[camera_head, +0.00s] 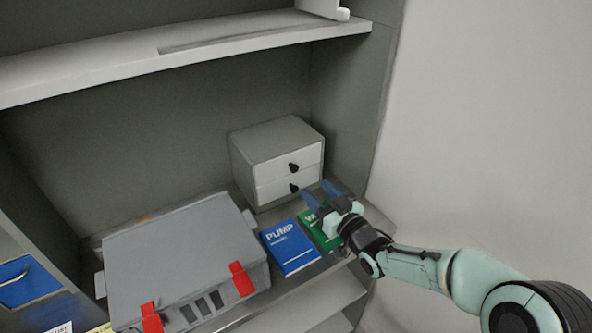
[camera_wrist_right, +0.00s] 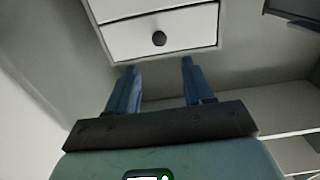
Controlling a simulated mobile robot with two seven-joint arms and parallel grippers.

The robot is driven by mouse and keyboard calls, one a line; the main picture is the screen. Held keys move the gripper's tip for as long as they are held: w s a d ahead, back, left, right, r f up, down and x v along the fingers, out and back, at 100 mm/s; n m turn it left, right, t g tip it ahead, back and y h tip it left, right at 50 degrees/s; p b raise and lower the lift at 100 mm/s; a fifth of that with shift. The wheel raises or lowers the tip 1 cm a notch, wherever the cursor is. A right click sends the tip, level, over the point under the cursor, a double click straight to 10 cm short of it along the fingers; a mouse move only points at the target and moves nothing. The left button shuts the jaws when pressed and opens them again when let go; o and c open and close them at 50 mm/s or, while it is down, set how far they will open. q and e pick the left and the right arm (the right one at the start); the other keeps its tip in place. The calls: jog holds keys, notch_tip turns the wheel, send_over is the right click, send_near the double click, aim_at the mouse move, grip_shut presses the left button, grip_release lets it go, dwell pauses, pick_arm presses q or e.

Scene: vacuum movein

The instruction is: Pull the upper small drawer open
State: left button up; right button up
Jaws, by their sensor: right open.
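A small grey cabinet (camera_head: 272,148) with two white drawers stands on the shelf in the head view. The upper small drawer (camera_head: 275,168) has a round black knob (camera_head: 293,167) and looks shut. The lower drawer (camera_head: 275,190) has a like knob and also looks shut. My right gripper (camera_head: 319,193) is open and empty, with its blue fingers in front of the cabinet's lower right, apart from the knobs. In the right wrist view a drawer front with a knob (camera_wrist_right: 159,38) lies beyond the open fingers; which drawer it is I cannot tell. My left gripper is out of view.
A blue PUMP book (camera_head: 290,247) and a green book (camera_head: 318,232) lie on the shelf under my right gripper. A large grey case (camera_head: 180,255) with red latches is at the left. An upper shelf board (camera_head: 200,45) spans above; a side panel stands right of the cabinet.

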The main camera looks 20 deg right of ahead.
aim_at(296, 169)
jog(key=w, duration=0.3)
jog(key=w+a, duration=0.1)
jog(key=w, duration=0.6)
jog(key=shift+w+a+f, duration=0.1)
jog(key=shift+w+a, duration=0.05)
jog(key=shift+a, duration=0.05)
grip_shut()
